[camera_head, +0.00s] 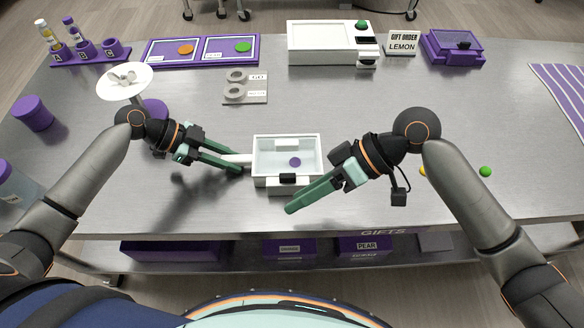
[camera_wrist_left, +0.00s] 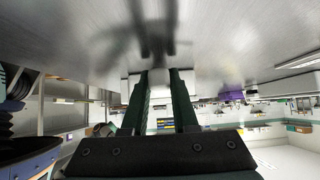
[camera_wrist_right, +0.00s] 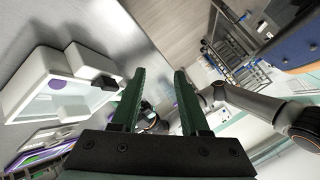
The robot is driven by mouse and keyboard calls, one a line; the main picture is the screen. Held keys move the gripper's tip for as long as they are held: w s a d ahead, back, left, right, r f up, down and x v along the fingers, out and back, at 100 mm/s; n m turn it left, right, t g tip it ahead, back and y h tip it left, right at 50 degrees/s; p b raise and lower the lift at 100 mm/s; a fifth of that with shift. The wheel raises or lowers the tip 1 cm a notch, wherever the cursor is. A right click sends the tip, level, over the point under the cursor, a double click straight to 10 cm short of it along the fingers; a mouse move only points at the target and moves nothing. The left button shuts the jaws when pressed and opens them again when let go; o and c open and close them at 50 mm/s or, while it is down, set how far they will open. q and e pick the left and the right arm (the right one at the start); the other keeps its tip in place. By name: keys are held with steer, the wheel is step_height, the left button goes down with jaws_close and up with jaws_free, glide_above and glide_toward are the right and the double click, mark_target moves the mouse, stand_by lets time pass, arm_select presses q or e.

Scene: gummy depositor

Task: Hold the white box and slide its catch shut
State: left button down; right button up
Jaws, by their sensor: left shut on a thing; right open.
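The white box (camera_head: 262,182) stands on the steel table near its front edge, with a clear top and a purple disc (camera_head: 295,162) inside. Its black catch (camera_head: 288,179) is on the front side. A white tab (camera_head: 236,158) sticks out from its left side. My left gripper (camera_head: 243,164) is shut on this tab. My right gripper (camera_head: 294,207) is open and empty, with its fingertips just in front of the box near the catch. The box (camera_wrist_right: 40,75) and its catch (camera_wrist_right: 104,80) also show in the right wrist view, left of the open fingers (camera_wrist_right: 160,80).
A white machine (camera_head: 320,42) and a purple box (camera_head: 452,47) stand at the back. Grey rings (camera_head: 240,88) lie behind the white box. Green (camera_head: 485,171) and yellow balls lie near my right arm. The table's front edge (camera_head: 330,232) is close to the right gripper.

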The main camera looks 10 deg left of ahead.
mark_target(288, 176)
steer(key=w+d+r+n+t+h, duration=0.1)
steer(key=w+r+n+t+h, duration=0.2)
steer(key=w+r+n+h, duration=0.35)
steer(key=shift+n+y, duration=0.45)
steer(key=shift+y, duration=0.5)
steer(key=x, duration=0.7)
steer(key=w+x, duration=0.1)
steer(key=x, duration=0.2)
steer(key=shift+a+f, duration=0.15)
steer(key=shift+a, duration=0.2)
steer(key=shift+c, duration=0.3)
jaws_close()
